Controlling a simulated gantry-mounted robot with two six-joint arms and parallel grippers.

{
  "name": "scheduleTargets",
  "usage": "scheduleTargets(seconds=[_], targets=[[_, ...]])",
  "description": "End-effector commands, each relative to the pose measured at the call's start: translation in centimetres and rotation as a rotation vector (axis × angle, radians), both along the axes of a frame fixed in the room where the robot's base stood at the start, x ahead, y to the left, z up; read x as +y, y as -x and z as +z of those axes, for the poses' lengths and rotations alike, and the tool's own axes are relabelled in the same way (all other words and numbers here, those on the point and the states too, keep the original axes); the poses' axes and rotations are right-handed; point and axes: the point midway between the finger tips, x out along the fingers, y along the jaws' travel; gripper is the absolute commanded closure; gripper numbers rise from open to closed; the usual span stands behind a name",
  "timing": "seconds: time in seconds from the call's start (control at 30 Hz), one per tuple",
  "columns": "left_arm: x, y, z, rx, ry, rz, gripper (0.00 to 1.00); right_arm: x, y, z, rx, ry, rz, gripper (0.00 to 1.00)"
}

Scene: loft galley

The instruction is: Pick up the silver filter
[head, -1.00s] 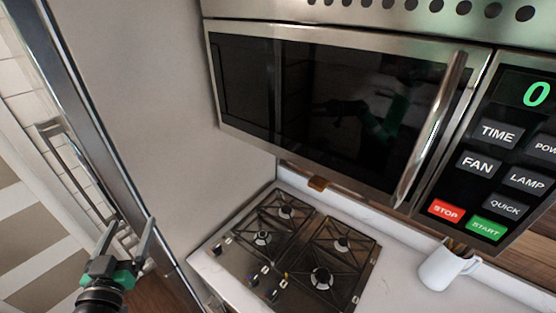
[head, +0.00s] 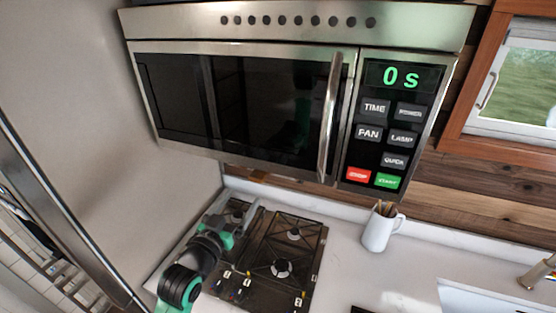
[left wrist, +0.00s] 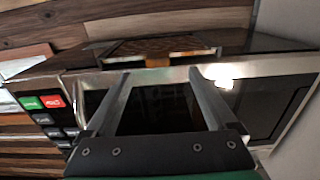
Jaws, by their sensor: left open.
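My left gripper (head: 236,212) is over the stove, below the microwave, with its fingers pointing up toward the microwave's underside. It is open and empty; in the left wrist view its two fingers (left wrist: 160,76) stand well apart. That view shows a framed mesh panel with a silver edge, seemingly the silver filter (left wrist: 165,45), set in the microwave's underside. It looks brownish in this light. A small brown tab (left wrist: 158,62) at its near edge appears between the fingertips, with no clear contact. In the head view the filter's face is hidden. My right gripper is not in view.
The microwave (head: 240,100) hangs above the gas stove (head: 285,255), with its door shut and its display reading 0 s. A white mug (head: 380,228) stands on the counter (head: 345,265) right of the stove. A tall grey panel (head: 100,130) closes off the left side.

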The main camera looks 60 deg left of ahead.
Motion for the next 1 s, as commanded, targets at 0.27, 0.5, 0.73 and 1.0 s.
scheduleTargets(seconds=[0.27,0.5,0.73,1.0], targets=[[2.3,-3.1,0.1,0.000,0.000,0.000,0.10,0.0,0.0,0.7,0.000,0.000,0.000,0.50],[3.2,-4.7,0.4,0.000,0.000,0.000,0.10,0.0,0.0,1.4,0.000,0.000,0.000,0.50],[5.0,-7.3,0.2,0.001,0.001,0.001,0.10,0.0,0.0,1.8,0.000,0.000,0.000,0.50],[5.1,-7.5,0.2,0.000,0.000,0.000,0.17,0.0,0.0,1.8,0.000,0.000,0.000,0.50]])
